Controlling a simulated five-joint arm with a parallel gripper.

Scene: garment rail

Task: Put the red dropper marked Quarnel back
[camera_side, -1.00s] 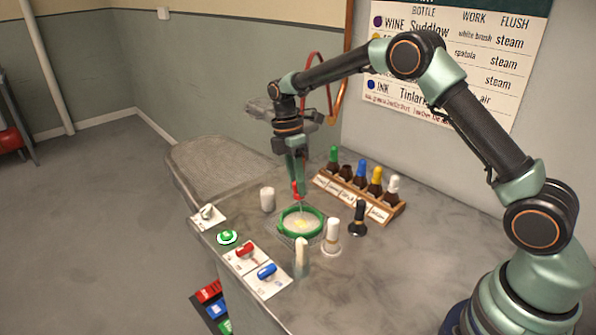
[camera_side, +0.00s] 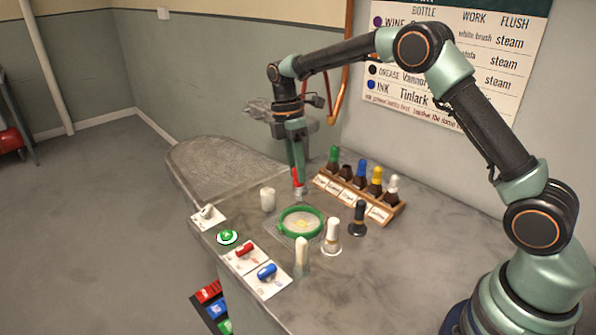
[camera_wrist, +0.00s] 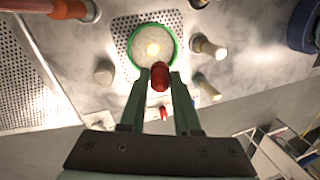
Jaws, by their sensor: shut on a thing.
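My gripper (camera_side: 297,168) is shut on the red dropper (camera_side: 296,179). It holds the dropper upright above the table, behind the green ring. In the wrist view the dropper's red bulb (camera_wrist: 160,77) shows between the fingers; any marking on it is too small to read. The wooden rack (camera_side: 360,198) stands to the right of my gripper, with several bottles in it topped green, blue, yellow and white. One dark bottle (camera_side: 346,171), second from the left, has no coloured top. The green ring (camera_side: 302,222) holds a pale cloth with a yellowish spot.
A white-handled brush (camera_side: 332,236) and a black-handled one (camera_side: 358,217) stand right of the ring. A white cylinder (camera_side: 268,199) is on its left. A wall chart (camera_side: 450,70) hangs behind.

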